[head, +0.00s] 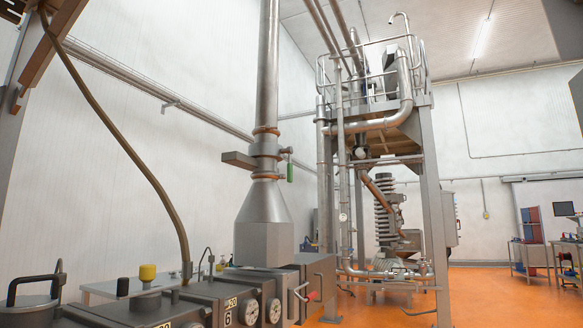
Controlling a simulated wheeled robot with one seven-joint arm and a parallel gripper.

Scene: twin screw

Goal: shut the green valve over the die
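A green handle (290,172) hangs straight down from a small fitting on the right side of a vertical steel pipe (267,70). It is at the level of a flange joint above a tapered steel hood (265,225). The hood stands on the grey machine block (310,280) at the end of the extruder barrel. I cannot make out which part is the die. My gripper is not in view.
The barrel housing (190,305) with gauges and black handles fills the lower left. A brown hose (125,150) hangs down to it. A steel platform frame (435,200) with pipes stands behind to the right. Orange floor (490,300) is open at the right, before workbenches (530,258).

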